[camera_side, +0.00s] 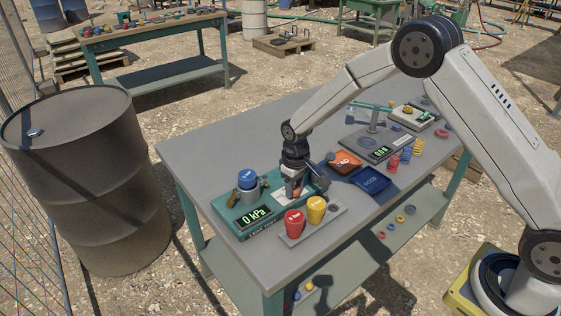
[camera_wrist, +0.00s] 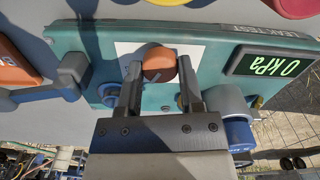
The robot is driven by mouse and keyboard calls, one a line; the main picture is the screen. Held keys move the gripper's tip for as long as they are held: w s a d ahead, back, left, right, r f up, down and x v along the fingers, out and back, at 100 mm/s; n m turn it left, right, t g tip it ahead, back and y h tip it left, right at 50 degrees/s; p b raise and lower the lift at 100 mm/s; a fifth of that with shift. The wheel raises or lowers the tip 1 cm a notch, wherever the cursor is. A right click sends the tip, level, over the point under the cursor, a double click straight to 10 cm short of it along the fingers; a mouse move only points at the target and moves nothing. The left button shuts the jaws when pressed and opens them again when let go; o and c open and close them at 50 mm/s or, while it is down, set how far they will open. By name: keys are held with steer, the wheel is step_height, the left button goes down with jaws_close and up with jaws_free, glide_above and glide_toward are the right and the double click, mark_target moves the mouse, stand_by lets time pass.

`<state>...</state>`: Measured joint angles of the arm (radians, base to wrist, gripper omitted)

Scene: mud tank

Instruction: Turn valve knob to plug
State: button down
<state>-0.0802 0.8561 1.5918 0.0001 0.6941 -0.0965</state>
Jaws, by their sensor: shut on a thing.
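The valve knob is a round orange-brown knob (camera_wrist: 160,63) on a white label plate (camera_wrist: 127,48) of the teal leak-test box (camera_wrist: 222,58). The knob has a pale mark on its near side; I cannot read any position word beside it. In the wrist view my gripper (camera_wrist: 160,76) has one finger on each side of the knob and is shut on it. In the side view my gripper (camera_side: 293,186) points down over the teal box (camera_side: 232,224), hiding much of the knob. The box display (camera_side: 255,216) reads 0 kPa.
A blue-capped grey cylinder (camera_side: 248,183) stands on the box, left of my gripper. A grey lever (camera_wrist: 72,75) is close by. Red (camera_side: 294,223) and yellow (camera_side: 316,209) weights stand on a plate in front.

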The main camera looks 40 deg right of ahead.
mark_target(295, 189)
steer(key=shift+m, duration=2)
steer(key=shift+c, duration=1.2)
jaws_free()
steer(key=shift+r, duration=0.15)
steer(key=shift+r, duration=3.8)
steer(key=shift+s, duration=0.1)
